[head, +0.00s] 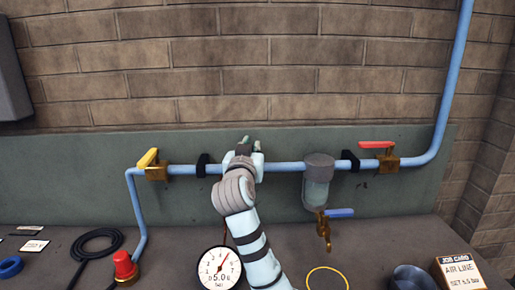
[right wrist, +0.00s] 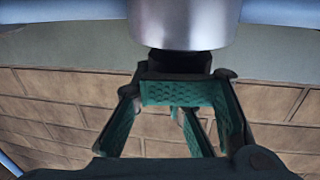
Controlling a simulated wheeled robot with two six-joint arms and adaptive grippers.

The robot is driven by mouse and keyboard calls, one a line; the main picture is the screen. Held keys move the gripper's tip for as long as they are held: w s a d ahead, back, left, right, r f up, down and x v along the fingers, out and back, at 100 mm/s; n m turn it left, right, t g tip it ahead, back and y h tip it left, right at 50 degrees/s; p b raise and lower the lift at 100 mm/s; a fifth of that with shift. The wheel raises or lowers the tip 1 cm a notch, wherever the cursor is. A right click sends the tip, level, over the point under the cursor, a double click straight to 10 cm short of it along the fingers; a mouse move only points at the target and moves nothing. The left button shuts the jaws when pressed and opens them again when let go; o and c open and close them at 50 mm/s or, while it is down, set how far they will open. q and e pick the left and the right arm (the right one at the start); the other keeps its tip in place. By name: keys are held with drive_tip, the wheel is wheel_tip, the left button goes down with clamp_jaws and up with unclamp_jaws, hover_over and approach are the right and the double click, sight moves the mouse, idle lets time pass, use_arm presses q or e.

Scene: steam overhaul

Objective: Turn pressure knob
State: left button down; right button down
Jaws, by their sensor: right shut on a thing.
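My right gripper (head: 246,152) is at the blue air pipe, left of the filter bowl, and its arm hides most of what it holds in the head view. In the right wrist view, its green fingers (right wrist: 183,95) are at a dark knob (right wrist: 178,62) under a grey metal body (right wrist: 183,20) on the blue pipe. The gripper is shut on this knob. A round white gauge (head: 218,268) stands below, left of my forearm, and appears to show 5.0. The job card (head: 459,272) at the right reads AIR LINE, with a set value of about 5.5. My left gripper is not in view.
The yellow-handled valve (head: 155,167) is left on the pipe and the red-handled valve (head: 386,157) is right. The filter bowl (head: 317,183) with a blue-handled drain (head: 325,222) hangs close right of my arm. A red button (head: 124,264) and black hose (head: 97,242) are on the bench.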

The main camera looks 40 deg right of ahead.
drive_tip(key=shift+w+a+r, duration=0.1)
drive_tip(key=shift+a+r, duration=0.05)
drive_tip(key=c, duration=2)
unclamp_jaws()
drive_tip(key=o, duration=0.7)
drive_tip(key=shift+w+a, duration=0.45)
drive_tip(key=o, duration=0.3)
drive_tip(key=shift+w+a, duration=0.1)
drive_tip(key=shift+w, duration=0.1)
drive_tip(key=shift+s, duration=0.2)
